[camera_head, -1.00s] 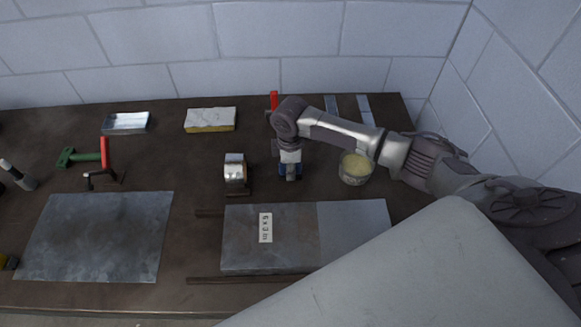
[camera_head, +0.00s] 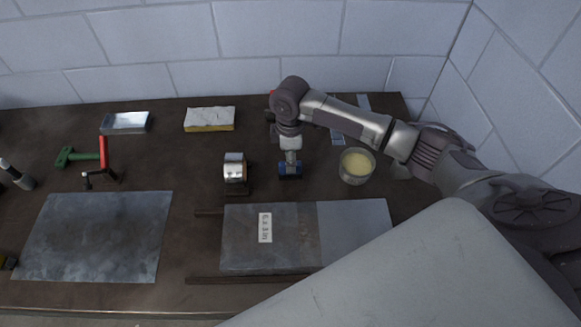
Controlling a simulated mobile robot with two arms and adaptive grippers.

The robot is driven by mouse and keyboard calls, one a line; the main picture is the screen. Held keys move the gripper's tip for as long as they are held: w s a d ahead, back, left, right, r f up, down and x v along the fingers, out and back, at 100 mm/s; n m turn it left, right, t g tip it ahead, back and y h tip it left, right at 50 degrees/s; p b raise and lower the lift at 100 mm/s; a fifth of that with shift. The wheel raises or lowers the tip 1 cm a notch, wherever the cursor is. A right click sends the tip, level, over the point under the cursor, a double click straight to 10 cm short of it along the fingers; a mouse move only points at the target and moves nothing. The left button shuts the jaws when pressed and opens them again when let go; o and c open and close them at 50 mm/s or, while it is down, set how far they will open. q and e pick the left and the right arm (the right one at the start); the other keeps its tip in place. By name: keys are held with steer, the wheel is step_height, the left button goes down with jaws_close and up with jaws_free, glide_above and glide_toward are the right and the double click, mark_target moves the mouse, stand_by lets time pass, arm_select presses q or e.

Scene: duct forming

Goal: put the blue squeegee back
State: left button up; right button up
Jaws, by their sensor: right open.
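The blue squeegee (camera_head: 290,170) is on the dark bench, right of the metal cylinder on its small stand. Only its blue part shows clearly, below my right gripper. My right gripper (camera_head: 290,158) points down from above, directly over the squeegee. Its jaws are open and the fingers are small in the picture, so I cannot tell whether they touch the squeegee. My left gripper is not in view.
A tin of yellowish paste (camera_head: 357,166) stands right of my right gripper. A metal cylinder (camera_head: 235,168) stands left of it. A labelled metal sheet (camera_head: 290,237) lies in front between dark bars. A sponge-like block (camera_head: 209,119) and a metal tray (camera_head: 125,122) lie farther back.

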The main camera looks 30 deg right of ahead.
step_height(320, 180, up, 7)
steer(key=shift+r+b, duration=0.1)
steer(key=shift+b, duration=0.35)
stand_by(0.3)
